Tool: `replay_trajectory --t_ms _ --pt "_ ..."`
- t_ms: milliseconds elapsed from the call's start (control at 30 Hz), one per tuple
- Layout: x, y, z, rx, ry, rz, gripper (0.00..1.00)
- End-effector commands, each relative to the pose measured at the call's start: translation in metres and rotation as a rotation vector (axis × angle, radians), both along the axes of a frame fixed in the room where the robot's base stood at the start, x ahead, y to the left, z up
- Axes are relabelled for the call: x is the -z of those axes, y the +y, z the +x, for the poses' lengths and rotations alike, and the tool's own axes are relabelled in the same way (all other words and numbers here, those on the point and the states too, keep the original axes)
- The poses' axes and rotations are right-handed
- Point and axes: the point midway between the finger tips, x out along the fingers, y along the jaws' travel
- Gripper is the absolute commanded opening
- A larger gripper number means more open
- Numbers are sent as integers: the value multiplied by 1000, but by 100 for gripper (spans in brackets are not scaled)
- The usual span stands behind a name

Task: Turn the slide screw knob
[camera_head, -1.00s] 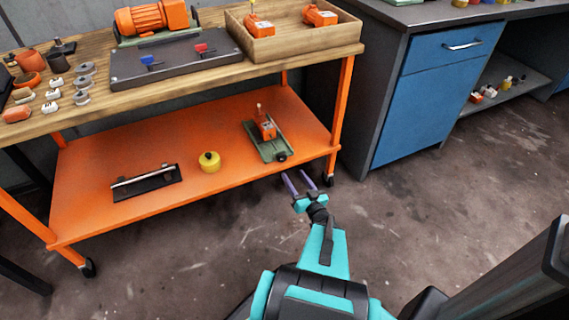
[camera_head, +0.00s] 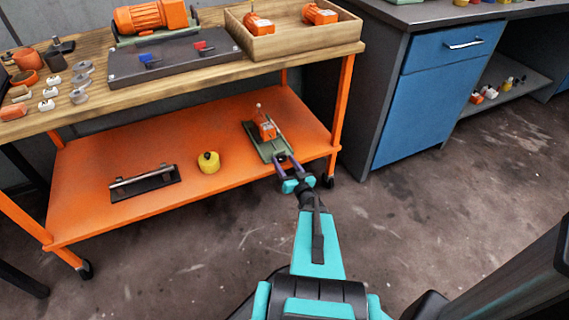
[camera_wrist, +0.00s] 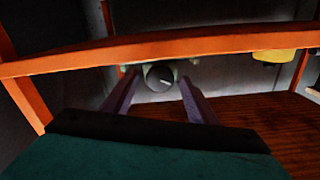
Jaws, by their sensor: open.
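The slide screw is a green base (camera_head: 262,143) with an orange block (camera_head: 267,129) on it, on the orange lower shelf. Its dark round knob (camera_wrist: 160,77) faces the wrist camera and shows a pale line mark. My gripper (camera_head: 286,164) is at the front end of the slide. In the wrist view its two purple fingers (camera_wrist: 157,92) are open, one on each side of the knob, with gaps visible on both sides. How deep the knob sits between the fingers is hard to tell. In the head view the fingers partly hide it.
An orange shelf edge (camera_wrist: 220,43) crosses the wrist view close to the knob. A yellow cylinder (camera_head: 208,163) and a black bar fixture (camera_head: 145,184) stand left on the shelf. An orange table leg (camera_head: 342,115) is close on the right. The floor in front is clear.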

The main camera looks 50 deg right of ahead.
Motion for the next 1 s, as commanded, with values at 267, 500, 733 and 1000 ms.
replay_trajectory --t_ms 267,500,733,1000 --pt "0 0 0 0 0 0 33" --pt "0 0 0 -1 1 -2 12" --pt "0 1 0 -1 12 -30 12" --pt "1 1 0 -2 58 -147 12"
